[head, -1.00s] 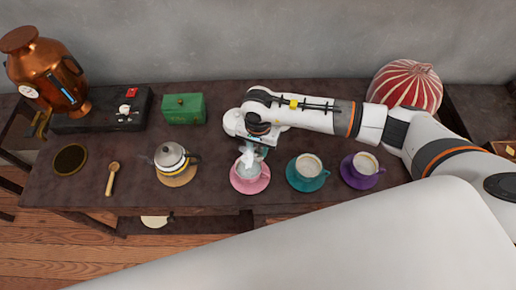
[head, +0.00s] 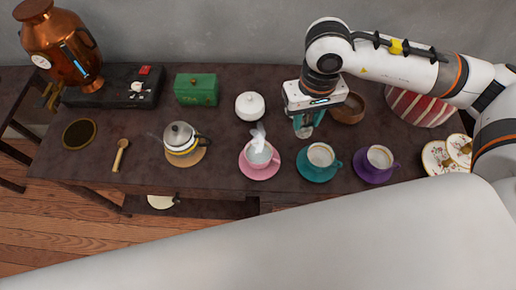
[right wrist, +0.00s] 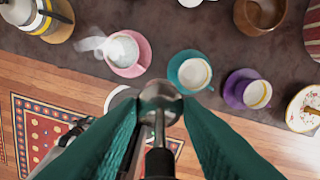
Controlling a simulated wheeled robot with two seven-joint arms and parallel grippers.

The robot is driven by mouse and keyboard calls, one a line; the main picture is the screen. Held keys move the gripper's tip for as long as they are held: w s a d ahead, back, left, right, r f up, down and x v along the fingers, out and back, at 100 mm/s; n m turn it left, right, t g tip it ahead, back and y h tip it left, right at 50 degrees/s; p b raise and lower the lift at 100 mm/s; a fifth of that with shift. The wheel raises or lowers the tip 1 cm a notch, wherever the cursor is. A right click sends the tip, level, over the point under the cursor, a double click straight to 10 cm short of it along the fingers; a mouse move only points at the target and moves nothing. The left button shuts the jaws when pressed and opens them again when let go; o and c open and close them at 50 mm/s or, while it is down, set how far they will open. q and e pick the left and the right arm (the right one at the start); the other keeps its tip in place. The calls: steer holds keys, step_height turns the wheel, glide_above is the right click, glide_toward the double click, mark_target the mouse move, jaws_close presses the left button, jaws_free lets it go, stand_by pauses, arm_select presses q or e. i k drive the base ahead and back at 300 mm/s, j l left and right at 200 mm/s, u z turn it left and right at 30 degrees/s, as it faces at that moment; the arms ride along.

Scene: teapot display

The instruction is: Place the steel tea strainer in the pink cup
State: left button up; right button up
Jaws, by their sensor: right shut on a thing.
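The pink cup (head: 258,153) stands upright on its pink saucer at the table's front middle, with white steam rising from it. It also shows in the right wrist view (right wrist: 124,50). My right gripper (head: 303,130) is shut on the steel tea strainer (right wrist: 160,97), whose round bowl and handle show between the teal fingers in the right wrist view. In the head view the gripper is above the table, right of the pink cup and behind the teal cup, and the strainer is hard to make out. The strainer is apart from the pink cup. My left gripper is not in view.
The teal cup (head: 320,155) and purple cup (head: 379,158) stand right of the pink one. A white lidded pot (head: 250,106) is behind it, a brown bowl (head: 349,108) behind my gripper. A teapot (head: 180,138) and green box (head: 196,90) are left.

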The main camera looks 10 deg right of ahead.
mark_target(259, 159)
steer(key=l+u, duration=0.1)
steer(key=u, duration=0.3)
steer(key=l+u, duration=0.1)
steer(key=u, duration=0.25)
steer(key=l+u, duration=0.1)
steer(key=u, duration=0.3)
steer(key=k+l, duration=0.45)
steer(key=l, duration=0.3)
